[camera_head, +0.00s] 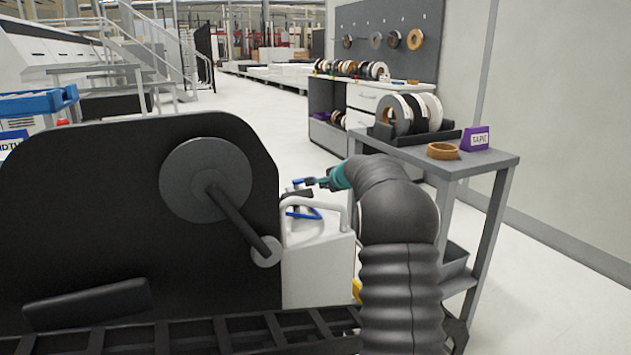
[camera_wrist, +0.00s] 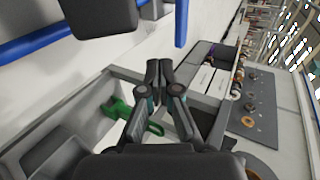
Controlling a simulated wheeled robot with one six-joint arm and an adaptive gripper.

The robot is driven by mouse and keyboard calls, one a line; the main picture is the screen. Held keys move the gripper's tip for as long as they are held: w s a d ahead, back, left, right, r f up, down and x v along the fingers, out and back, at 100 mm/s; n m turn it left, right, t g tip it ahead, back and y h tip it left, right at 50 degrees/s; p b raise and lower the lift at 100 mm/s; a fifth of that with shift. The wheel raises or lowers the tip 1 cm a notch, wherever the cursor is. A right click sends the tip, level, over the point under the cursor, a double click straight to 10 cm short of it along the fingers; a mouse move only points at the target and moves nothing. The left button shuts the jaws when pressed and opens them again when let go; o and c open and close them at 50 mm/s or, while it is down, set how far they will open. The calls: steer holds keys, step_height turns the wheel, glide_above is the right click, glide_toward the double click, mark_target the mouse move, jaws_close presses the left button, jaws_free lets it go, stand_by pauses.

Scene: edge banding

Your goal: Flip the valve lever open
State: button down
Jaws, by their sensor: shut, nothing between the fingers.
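My gripper (camera_head: 312,182) is in the middle of the head view, reaching left over a white unit (camera_head: 318,262) with a pale looped handle. Its fingers are shut and empty; the wrist view shows the tips together (camera_wrist: 159,68). Blue tubing or bars (camera_head: 303,214) and a dark piece (camera_head: 297,194) sit just left of and below the fingers. In the wrist view a blue bar (camera_wrist: 35,43) and a dark block (camera_wrist: 100,16) show at upper left, apart from the fingertips. I cannot tell for certain which part is the valve lever.
A large black panel with a grey disc and crank (camera_head: 206,180) stands on the left. A grey table (camera_head: 500,159) at right holds tape rolls and a purple TAPE box (camera_head: 476,139). Open floor lies behind.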

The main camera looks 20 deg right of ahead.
steer(key=x, duration=0.2)
steer(key=p+x, duration=0.1)
steer(key=x, duration=0.1)
steer(key=r+p+x, duration=0.1)
steer(key=shift+w+f, duration=0.1)
steer(key=shift+w, duration=0.6)
steer(key=shift+w+f, duration=0.1)
steer(key=shift+w, duration=0.75)
